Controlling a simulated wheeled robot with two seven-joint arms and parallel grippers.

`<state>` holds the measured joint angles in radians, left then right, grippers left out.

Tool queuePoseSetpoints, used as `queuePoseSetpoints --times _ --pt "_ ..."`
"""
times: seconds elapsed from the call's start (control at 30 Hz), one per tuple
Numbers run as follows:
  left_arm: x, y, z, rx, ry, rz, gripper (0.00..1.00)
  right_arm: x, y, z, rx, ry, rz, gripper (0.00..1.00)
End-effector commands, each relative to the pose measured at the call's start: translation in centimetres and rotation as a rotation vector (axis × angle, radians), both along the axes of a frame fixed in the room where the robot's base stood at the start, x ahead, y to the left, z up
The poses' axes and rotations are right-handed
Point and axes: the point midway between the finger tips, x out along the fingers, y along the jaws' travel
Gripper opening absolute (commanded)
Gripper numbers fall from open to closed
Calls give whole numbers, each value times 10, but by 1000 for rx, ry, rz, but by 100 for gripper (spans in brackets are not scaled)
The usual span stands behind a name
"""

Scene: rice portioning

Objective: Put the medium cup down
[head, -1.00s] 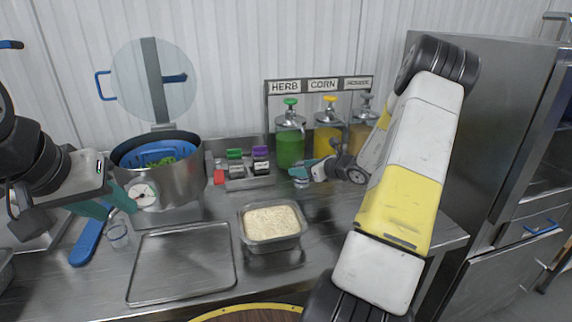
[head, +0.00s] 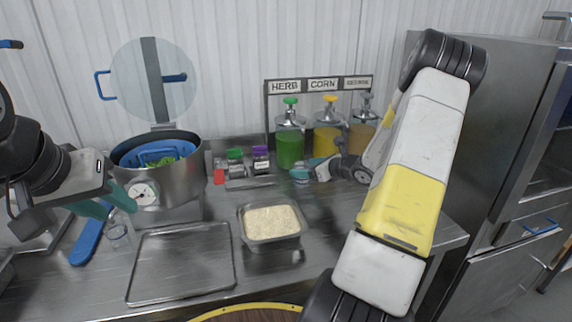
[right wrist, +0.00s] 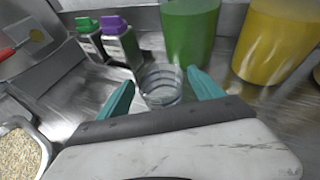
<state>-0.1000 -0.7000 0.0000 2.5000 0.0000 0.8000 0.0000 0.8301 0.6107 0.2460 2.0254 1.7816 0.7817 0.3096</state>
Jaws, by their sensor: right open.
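A clear cup (right wrist: 161,86), which I take for the medium cup, stands upright on the steel counter in front of the green dispenser. It shows small in the head view (head: 299,177). My right gripper (right wrist: 163,93) is open, with one teal finger on each side of the cup. My left gripper (head: 112,205) is at the left, in front of the pot. Another clear cup (head: 120,236) is just below its teal fingers. Whether those fingers grip that cup is too small to tell.
A rice tub (head: 271,240) and an empty metal tray (head: 181,292) lie at the front. The pot (head: 180,185) stands at back left. Shakers (head: 261,160) and green (head: 289,149) and yellow (head: 326,141) dispensers stand close to my right gripper. Some counter right of the tub is clear.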

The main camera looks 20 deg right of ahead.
Motion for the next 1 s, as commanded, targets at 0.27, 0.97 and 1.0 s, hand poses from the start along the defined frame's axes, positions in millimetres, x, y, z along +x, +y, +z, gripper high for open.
queuePoseSetpoints --times 0.27,0.97,1.0 --pt "0 0 0 0 0 0 36 -51 -26 24 -2 -1 -3 76" --pt "0 0 0 0 0 0 36 -152 139 126 -624 -158 757 76" --pt "0 0 0 0 0 0 36 -168 156 133 -720 -190 859 76"
